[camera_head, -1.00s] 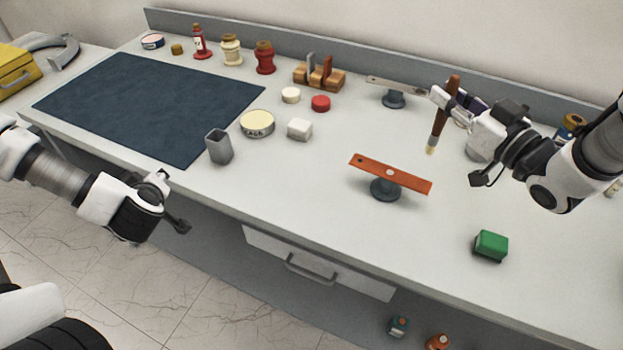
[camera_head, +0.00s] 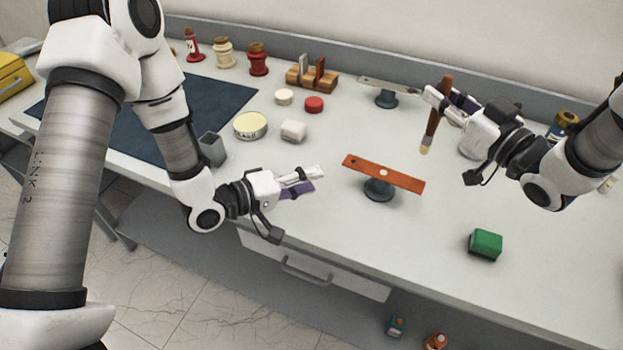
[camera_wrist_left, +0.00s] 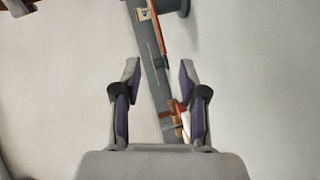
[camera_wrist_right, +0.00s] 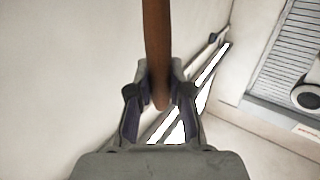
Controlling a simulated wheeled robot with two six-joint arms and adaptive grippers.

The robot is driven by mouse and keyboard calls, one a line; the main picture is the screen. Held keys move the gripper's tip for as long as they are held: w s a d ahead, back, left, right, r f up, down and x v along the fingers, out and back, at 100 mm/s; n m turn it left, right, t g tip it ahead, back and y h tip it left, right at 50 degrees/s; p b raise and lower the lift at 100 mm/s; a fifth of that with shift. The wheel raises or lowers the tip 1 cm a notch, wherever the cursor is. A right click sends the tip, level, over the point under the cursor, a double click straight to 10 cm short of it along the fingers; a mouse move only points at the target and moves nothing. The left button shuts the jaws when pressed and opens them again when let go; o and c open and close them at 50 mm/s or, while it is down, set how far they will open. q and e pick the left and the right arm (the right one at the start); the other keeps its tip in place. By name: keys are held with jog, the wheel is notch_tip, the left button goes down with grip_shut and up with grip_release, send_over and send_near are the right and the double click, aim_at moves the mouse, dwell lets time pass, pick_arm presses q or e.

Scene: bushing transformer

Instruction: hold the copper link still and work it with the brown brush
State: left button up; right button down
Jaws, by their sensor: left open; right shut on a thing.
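The copper link (camera_head: 405,180) is a flat orange-brown bar with holes. It rests on a dark round stand (camera_head: 379,190) on the bench. My left gripper (camera_head: 318,180) is open and empty, to the left of the link and apart from it. In the left wrist view its open fingers (camera_wrist_left: 158,85) show nothing held between them. My right gripper (camera_head: 440,97) is shut on the brown brush (camera_head: 434,125), bristles pointing down, above the bench to the right of the link. In the right wrist view the brush handle (camera_wrist_right: 157,45) stands between the fingers.
A grey bar (camera_head: 392,86) lies on another stand at the back. A green block (camera_head: 486,244) is near the front right. The bench around the link is clear.

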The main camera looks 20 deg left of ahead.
aim_at(356, 170)
pick_arm(q)
jog(key=x, duration=1)
jog(key=shift+d, duration=0.4)
jog(key=shift+w+d+f, duration=0.2)
jog(key=shift+w+d, duration=0.15)
jog(key=shift+w, duration=0.25)
jog(key=shift+c, duration=0.3)
jog(key=shift+s, duration=0.1)
grip_shut()
